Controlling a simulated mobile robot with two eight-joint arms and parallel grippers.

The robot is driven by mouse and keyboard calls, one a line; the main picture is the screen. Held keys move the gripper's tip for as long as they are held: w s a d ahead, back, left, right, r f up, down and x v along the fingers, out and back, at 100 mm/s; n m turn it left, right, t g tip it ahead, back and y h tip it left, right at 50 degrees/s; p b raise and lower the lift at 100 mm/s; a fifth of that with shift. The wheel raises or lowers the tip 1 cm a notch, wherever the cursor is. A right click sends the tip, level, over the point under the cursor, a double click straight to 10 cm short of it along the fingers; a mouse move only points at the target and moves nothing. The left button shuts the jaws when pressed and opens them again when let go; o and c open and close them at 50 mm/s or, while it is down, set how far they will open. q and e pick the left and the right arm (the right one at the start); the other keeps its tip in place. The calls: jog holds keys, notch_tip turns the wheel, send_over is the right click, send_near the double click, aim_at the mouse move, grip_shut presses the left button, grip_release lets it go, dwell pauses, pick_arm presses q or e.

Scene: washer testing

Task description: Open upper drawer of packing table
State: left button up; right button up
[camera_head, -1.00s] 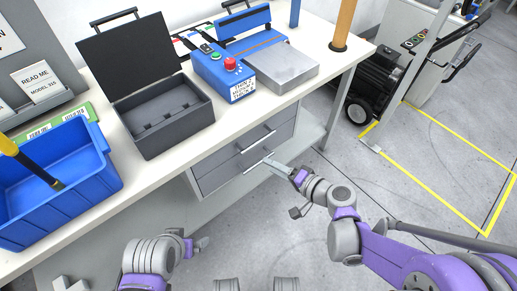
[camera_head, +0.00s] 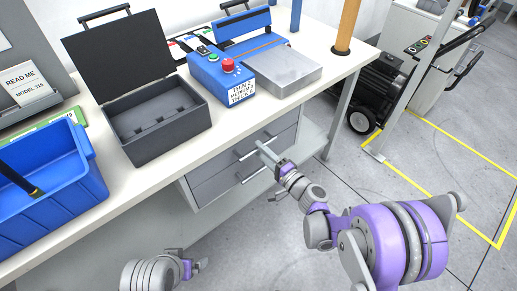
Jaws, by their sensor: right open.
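The packing table (camera_head: 150,180) has a grey two-drawer unit under its top. The upper drawer (camera_head: 283,130) looks shut and has a bar handle (camera_head: 246,152). The lower drawer (camera_head: 220,188) also looks shut, with its own bar handle (camera_head: 250,176). My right gripper (camera_head: 263,148) is open, with its fingertips at the right part of the upper handle. I cannot tell whether they touch or straddle the bar. My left gripper (camera_head: 203,266) is low at the bottom of the view, away from the drawers; its finger opening is unclear.
On the table stand an open dark case (camera_head: 158,120), a blue bin (camera_head: 60,205), a blue control box (camera_head: 222,82) with a red button and a sealing device (camera_head: 285,70). A table leg (camera_head: 340,115) is right of the drawers. Floor in front is clear.

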jog(key=shift+x, duration=0.95)
jog(key=shift+c, duration=0.3)
grip_shut()
dwell(0.5)
